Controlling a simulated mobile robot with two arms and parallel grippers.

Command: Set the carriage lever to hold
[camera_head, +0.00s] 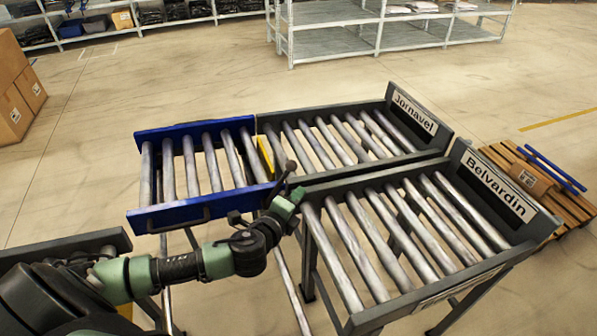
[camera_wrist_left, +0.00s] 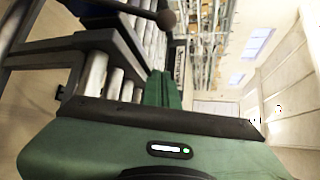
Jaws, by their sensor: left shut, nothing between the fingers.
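The carriage (camera_head: 190,213) is a blue-sided roller section standing in line with the Jornavel lane. A dark lever with a round knob (camera_head: 291,166) shows at the carriage's right end, just above my left gripper. In the left wrist view the round knob (camera_wrist_left: 166,19) is at the top, on a dark rod. My left gripper (camera_head: 295,194) is shut and empty, close to the lever; I cannot tell whether they touch. Its green fingers (camera_wrist_left: 163,90) also show in the left wrist view. The lever's base is partly hidden by my gripper. My right gripper is not in view.
The Jornavel lane (camera_head: 448,133) and Belvardin lane (camera_head: 545,217) are grey roller conveyors side by side. A yellow bar (camera_head: 265,156) stands at the carriage's right end. A pallet (camera_head: 580,205) is at the right, boxes (camera_head: 15,112) at the left.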

